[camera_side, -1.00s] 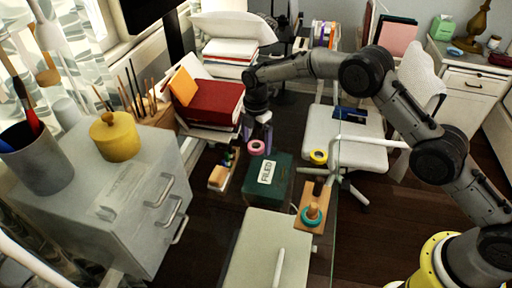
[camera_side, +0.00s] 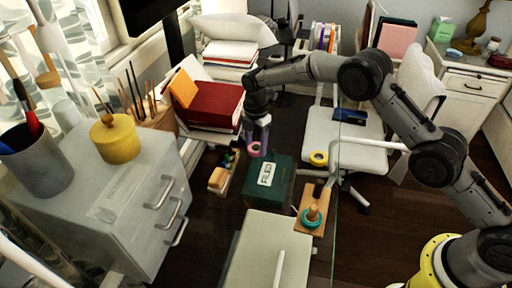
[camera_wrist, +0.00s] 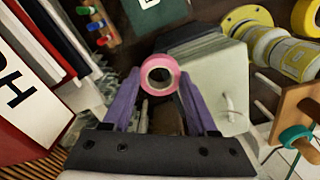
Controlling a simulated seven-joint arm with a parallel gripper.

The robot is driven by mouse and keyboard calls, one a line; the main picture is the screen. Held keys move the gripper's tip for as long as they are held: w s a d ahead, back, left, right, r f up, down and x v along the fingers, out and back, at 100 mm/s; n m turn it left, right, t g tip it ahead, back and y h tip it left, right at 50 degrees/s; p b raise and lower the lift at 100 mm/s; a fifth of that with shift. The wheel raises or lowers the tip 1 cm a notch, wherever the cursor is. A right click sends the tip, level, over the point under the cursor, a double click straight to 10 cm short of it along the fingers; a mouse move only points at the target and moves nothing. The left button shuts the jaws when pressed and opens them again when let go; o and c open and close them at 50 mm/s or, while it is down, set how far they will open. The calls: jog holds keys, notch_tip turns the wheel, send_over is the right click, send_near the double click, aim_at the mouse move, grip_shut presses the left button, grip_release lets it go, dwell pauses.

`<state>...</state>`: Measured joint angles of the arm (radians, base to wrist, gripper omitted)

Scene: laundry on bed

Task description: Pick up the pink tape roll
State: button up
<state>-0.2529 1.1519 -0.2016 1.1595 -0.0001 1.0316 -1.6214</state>
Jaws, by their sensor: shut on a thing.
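The pink tape roll (camera_side: 254,149) is at the back left edge of the green box labelled FILED (camera_side: 281,186). My gripper (camera_side: 257,147) points down at it, with its purple fingers on either side. In the wrist view, the pink tape roll (camera_wrist: 148,75) sits between the fingertips of my gripper (camera_wrist: 159,78), its hole facing the camera. The fingers are shut on it. I cannot tell whether the roll still touches the box.
A yellow tape roll (camera_side: 318,158) lies right of the box. A teal ring (camera_side: 311,216) is on a wooden stand. Red binders and books (camera_side: 212,104) are close left of my gripper. A grey drawer cabinet (camera_side: 110,190) stands at the left.

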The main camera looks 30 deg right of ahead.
jog(key=shift+r, duration=0.6)
notch_tip(320, 180, up, 2)
jog(key=shift+r, duration=0.15)
jog(key=s+d+r, duration=0.3)
jog(key=s+r, duration=0.6)
jog(key=s, duration=0.7)
jog(key=s+d, duration=0.1)
jog(key=s, duration=0.2)
jog(key=s+f, duration=0.1)
jog(key=s, duration=0.2)
jog(key=shift+s+d, duration=0.35)
jog(key=shift+d, duration=0.05)
jog(key=shift+s+r, duration=0.15)
jog(key=shift+s, duration=0.2)
jog(key=shift+r, duration=0.2)
